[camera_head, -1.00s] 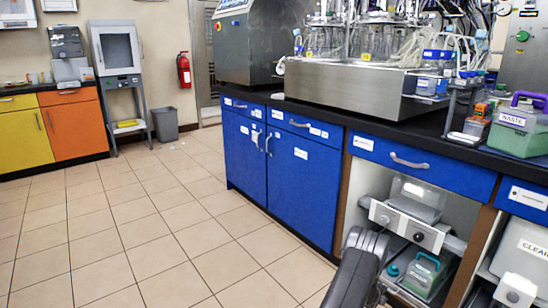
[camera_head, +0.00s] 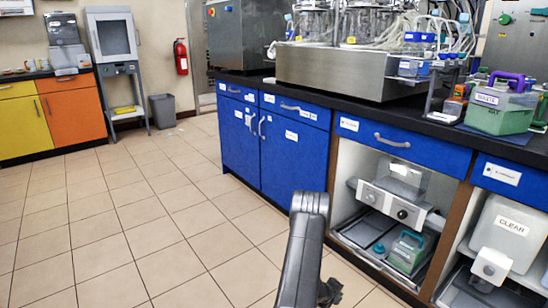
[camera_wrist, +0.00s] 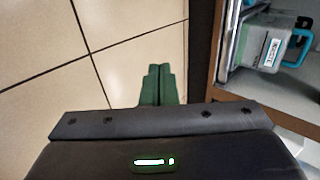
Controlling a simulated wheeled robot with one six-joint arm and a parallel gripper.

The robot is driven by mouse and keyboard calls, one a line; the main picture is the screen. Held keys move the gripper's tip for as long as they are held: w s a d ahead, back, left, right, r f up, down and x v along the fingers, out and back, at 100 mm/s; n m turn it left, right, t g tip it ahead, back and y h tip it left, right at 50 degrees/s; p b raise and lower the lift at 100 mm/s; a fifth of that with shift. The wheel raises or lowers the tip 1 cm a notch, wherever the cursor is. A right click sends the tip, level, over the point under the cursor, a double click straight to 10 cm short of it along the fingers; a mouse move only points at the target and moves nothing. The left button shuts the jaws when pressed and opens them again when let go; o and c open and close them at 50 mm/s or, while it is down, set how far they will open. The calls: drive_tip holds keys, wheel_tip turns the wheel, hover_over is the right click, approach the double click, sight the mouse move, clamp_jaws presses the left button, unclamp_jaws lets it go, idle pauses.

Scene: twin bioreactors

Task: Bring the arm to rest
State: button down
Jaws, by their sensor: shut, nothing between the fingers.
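My gripper (camera_wrist: 159,84) shows in the wrist view as two green fingers side by side, touching, with nothing between them. It points down over the tiled floor (camera_wrist: 120,40), just left of the open cabinet's wooden edge (camera_wrist: 219,45). In the head view, my dark grey arm (camera_head: 302,245) stands out over the floor in front of the blue cabinets. The gripper's fingertips cannot be made out there.
Blue cabinets (camera_head: 291,150) stand behind my arm.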

drive_tip(key=shift+s+a, duration=0.6)
drive_tip(key=shift+a, duration=0.2)
drive_tip(key=shift+s+a, duration=0.6)
drive_tip(key=shift+a, duration=0.2)
